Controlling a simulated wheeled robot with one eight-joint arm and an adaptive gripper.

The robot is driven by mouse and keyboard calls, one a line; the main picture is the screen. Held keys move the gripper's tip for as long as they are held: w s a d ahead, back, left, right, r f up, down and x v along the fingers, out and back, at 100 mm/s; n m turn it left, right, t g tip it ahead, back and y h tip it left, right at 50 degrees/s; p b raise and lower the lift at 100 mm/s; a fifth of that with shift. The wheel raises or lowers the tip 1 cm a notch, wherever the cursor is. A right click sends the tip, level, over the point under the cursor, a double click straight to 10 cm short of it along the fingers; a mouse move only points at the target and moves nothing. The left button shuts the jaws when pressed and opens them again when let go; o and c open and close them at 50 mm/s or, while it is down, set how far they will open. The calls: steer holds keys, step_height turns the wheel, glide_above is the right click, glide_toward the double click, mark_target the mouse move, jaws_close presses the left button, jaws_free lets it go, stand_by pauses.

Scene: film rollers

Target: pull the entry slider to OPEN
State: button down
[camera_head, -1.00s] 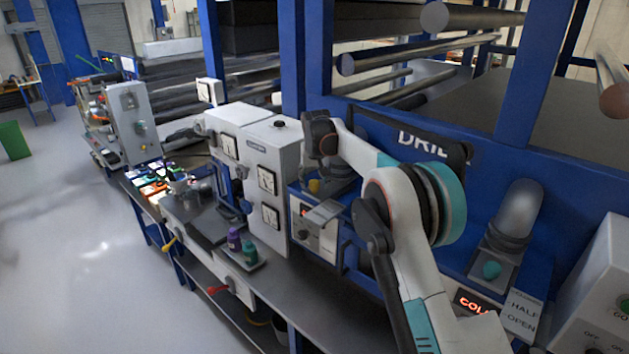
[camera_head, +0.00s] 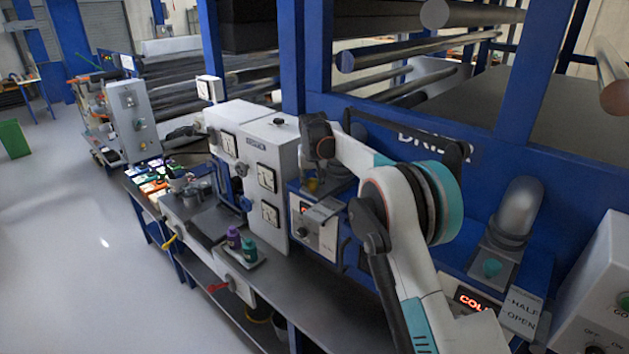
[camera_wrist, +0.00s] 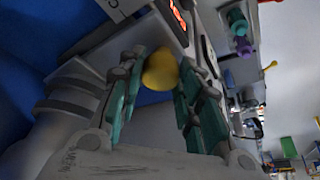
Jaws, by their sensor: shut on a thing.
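The yellow knob (camera_head: 312,185), apparently the entry slider's handle, sits on top of a small control unit behind the bench. In the wrist view the knob (camera_wrist: 160,70) lies between the teal fingers of my gripper (camera_wrist: 158,82), which is shut on it. In the head view my arm reaches over from the right, and its wrist is just above the knob; the fingers are hard to make out there. A small label plate (camera_head: 323,210) is in front of the knob, its lettering too small to read. The slider's track is mostly hidden.
A red display (camera_head: 304,208) is beside the label plate. The white gauge box (camera_head: 268,145) stands close on the left.

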steer(key=s+a+b, duration=0.2)
steer(key=s+a, duration=0.2)
steer(key=s, duration=0.1)
steer(key=shift+s+a, duration=0.25)
steer(key=shift+s, duration=0.1)
steer(key=c, duration=1.2)
jaws_free()
steer(key=shift+s+a, duration=0.1)
steer(key=shift+o, duration=0.2)
steer(key=v, duration=1.2)
